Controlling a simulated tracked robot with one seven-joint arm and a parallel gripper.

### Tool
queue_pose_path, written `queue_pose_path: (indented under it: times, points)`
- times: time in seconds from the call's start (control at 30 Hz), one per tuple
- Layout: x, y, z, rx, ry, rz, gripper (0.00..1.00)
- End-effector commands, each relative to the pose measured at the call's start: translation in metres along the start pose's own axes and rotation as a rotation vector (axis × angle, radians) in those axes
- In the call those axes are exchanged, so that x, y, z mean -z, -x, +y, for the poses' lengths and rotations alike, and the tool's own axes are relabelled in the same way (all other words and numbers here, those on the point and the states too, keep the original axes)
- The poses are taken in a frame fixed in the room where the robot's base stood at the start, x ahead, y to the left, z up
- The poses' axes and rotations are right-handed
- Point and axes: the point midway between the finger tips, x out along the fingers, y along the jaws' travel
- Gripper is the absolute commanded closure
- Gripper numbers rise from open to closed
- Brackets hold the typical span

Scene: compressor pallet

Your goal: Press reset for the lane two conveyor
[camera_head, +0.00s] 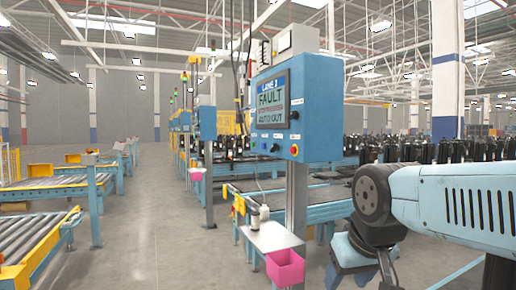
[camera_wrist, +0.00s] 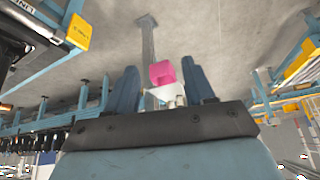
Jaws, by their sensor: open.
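A blue control box (camera_head: 318,110) stands on a grey post in the middle of the head view. Its screen (camera_head: 271,100) reads FAULT and AUTO OUT under a lane number that looks like 3. A red button (camera_head: 294,150) with a pale surround sits at its lower right, a black knob (camera_head: 293,115) above it. A small blue button (camera_head: 275,147) sits below the screen. I cannot read which is reset. My gripper (camera_head: 352,250) is low to the right of the post, apart from the box. The wrist view shows its two blue fingers (camera_wrist: 162,80) open and empty.
A pink bin (camera_head: 285,268) hangs by a small shelf (camera_head: 270,236) with bottles at the post; the wrist view also shows the bin (camera_wrist: 162,73). Other control boxes (camera_head: 205,120) stand farther back. Roller conveyors (camera_head: 50,190) line the left. The grey aisle floor (camera_head: 165,230) is clear.

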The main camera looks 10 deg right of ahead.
Motion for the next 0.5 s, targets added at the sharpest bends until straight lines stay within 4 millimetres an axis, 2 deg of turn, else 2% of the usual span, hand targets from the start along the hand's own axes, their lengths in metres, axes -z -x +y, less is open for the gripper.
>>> queue_pose_path:
  times: [0.07, 0.5]
  points:
    - [0.0000, 0.0000, 0.0000, 0.000, 0.000, 0.000, 0.55]
    - [0.0000, 0.0000, 0.0000, 0.000, 0.000, 0.000, 0.97]
